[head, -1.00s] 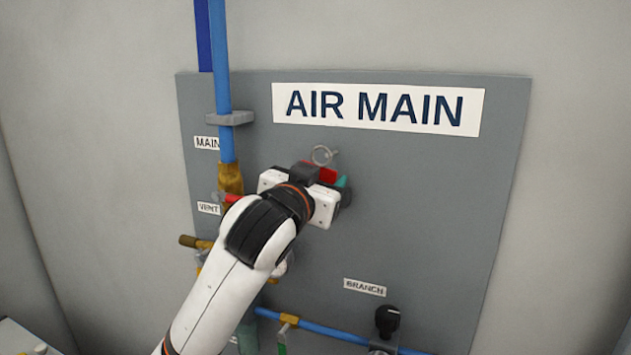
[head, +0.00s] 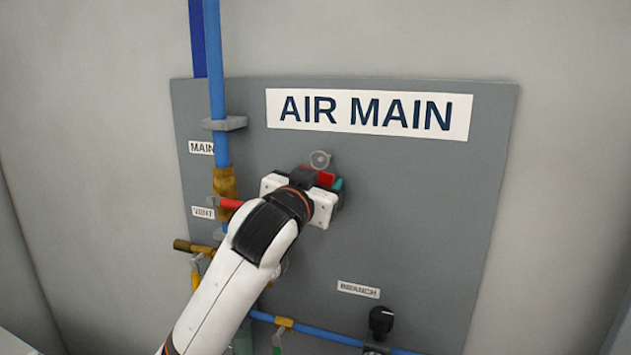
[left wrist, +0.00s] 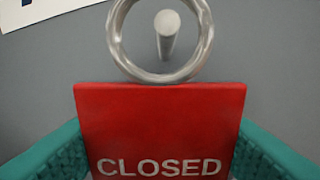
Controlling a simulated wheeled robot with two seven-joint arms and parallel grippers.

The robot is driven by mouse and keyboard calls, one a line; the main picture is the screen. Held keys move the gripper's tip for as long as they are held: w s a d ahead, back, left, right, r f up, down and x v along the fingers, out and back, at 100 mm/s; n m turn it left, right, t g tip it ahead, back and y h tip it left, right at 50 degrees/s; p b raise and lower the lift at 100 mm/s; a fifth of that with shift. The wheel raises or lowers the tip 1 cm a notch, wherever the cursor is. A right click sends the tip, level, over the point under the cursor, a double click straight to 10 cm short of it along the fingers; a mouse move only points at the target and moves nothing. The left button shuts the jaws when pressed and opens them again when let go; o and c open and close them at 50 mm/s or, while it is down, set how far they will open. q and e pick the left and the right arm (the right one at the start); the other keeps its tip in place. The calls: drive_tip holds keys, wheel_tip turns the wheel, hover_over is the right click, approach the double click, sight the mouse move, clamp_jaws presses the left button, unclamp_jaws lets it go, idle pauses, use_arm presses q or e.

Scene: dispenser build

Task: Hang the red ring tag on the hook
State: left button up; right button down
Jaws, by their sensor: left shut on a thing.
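The red tag (left wrist: 160,115) reads CLOSED and has a metal ring (left wrist: 120,45) at its top. My left gripper (head: 322,184) is shut on the tag, with a teal finger on each side of it in the left wrist view. The hook (left wrist: 167,33) is a pale round peg that shows inside the ring's opening. I cannot tell whether the ring is around the peg or in front of it. In the head view the ring (head: 320,152) stands above the gripper, against the panel. My right gripper is not in view.
The grey panel (head: 430,220) carries the AIR MAIN sign (head: 369,113). A blue pipe (head: 216,90) with a brass fitting (head: 224,182) and a red handle (head: 230,203) runs left of my arm. A black knob (head: 381,320) sits low right. The panel's right side is clear.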

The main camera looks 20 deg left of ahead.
use_arm(q)
drive_tip(key=shift+w+f, duration=0.1)
drive_tip(key=shift+f, duration=0.15)
drive_tip(key=o, duration=0.9)
drive_tip(key=shift+c, duration=0.2)
drive_tip(key=shift+o, duration=0.9)
drive_tip(key=shift+a+f, duration=0.1)
drive_tip(key=shift+a, duration=0.2)
